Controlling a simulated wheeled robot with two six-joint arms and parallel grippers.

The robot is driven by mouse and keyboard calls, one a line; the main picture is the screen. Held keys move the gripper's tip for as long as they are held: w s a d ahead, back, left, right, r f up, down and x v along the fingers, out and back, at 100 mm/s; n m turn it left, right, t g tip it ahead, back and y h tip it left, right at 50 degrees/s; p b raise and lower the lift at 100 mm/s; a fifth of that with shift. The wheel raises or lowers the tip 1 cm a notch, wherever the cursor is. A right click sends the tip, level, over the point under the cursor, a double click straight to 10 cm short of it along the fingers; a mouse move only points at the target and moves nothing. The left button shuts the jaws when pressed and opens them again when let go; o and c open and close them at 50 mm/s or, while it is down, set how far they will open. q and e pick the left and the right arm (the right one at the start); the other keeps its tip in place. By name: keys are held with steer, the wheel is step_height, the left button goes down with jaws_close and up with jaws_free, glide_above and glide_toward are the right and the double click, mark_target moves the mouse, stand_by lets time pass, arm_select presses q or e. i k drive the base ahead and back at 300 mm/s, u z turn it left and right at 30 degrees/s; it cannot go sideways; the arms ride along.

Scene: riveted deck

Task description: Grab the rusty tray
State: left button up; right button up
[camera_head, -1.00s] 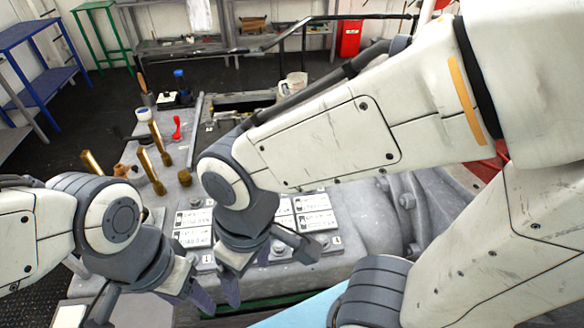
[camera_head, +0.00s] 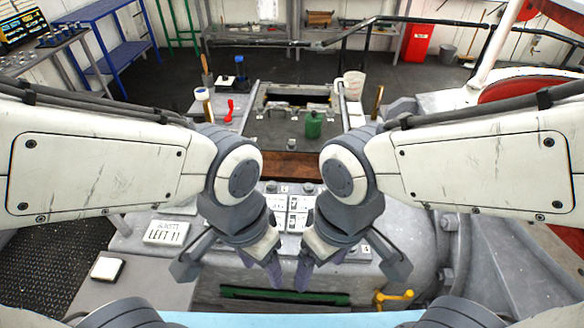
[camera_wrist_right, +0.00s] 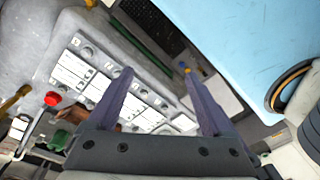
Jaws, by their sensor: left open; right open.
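A rusty brown flat surface (camera_head: 291,165), which looks like the rusty tray, lies behind the labelled panel, between my two wrists. Only its middle shows in the head view; my wrists cover its sides. A small brown patch of it seems to show in the right wrist view (camera_wrist_right: 106,117). My left gripper (camera_head: 264,266) and right gripper (camera_head: 311,268) hang side by side in front of the panel, nearer to me than the brown surface. The right gripper's two purple fingers (camera_wrist_right: 158,74) are apart with nothing between them. The left gripper is open, its fingers partly overlapping.
The labelled panel (camera_head: 285,205) lies under and behind the grippers. A green bottle (camera_head: 313,124) stands behind the brown surface. A red object (camera_head: 229,111) and a pale cup (camera_head: 354,84) stand further back. A yellow handle (camera_head: 393,297) sits at front right.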

mark_target(279, 167)
steer(key=u, duration=2)
steer(key=k, duration=0.9)
steer(key=z, duration=0.95)
steer(key=i, duration=0.95)
steer(key=u, duration=0.05)
